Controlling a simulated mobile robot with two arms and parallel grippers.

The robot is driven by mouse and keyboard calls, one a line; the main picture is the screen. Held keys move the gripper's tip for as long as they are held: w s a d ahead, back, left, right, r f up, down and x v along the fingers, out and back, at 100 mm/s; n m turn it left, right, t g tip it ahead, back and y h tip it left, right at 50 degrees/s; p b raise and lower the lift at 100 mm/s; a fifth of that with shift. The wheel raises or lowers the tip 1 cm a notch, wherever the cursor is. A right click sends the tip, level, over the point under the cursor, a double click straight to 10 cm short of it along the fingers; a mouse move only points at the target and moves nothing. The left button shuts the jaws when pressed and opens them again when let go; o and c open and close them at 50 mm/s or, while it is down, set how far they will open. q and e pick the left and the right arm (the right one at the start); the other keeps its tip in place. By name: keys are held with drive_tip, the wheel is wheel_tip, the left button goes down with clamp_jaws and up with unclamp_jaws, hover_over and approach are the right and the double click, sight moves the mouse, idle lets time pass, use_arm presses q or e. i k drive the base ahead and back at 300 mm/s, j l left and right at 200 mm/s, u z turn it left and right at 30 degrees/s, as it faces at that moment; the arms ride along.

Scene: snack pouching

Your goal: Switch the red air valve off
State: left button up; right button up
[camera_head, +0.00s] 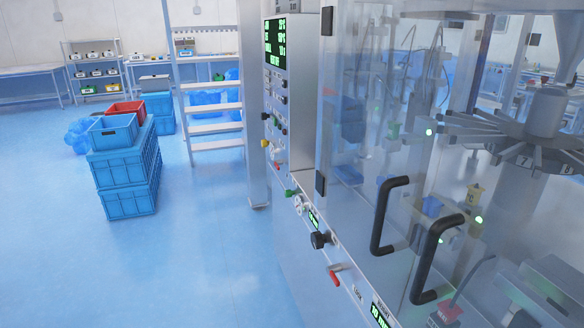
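A small valve with a red lever (335,279) sits low on the front ledge of the machine, below the clear doors. Its lever slants downward from a light metal body. Whether it is on or off cannot be told from this view. A black knob (319,240) is just up and left of it. Neither of my grippers is in view, and nothing touches the valve.
The machine has clear doors with two black handles (390,215). Its control panel has a green-lit display (275,42). A gauge (299,204) and a green knob (290,193) sit along the ledge. Stacked blue crates (125,180) stand left; the blue floor (200,265) between is clear.

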sight(276, 163)
drive_tip(key=i+j+z, duration=0.1)
drive_tip(key=i+j, duration=0.55)
drive_tip(key=i, duration=0.3)
drive_tip(key=i+j, duration=0.7)
drive_tip(key=i, duration=0.2)
drive_tip(key=i+j+z, duration=0.15)
drive_tip(key=i+j, duration=0.55)
drive_tip(key=i, duration=0.2)
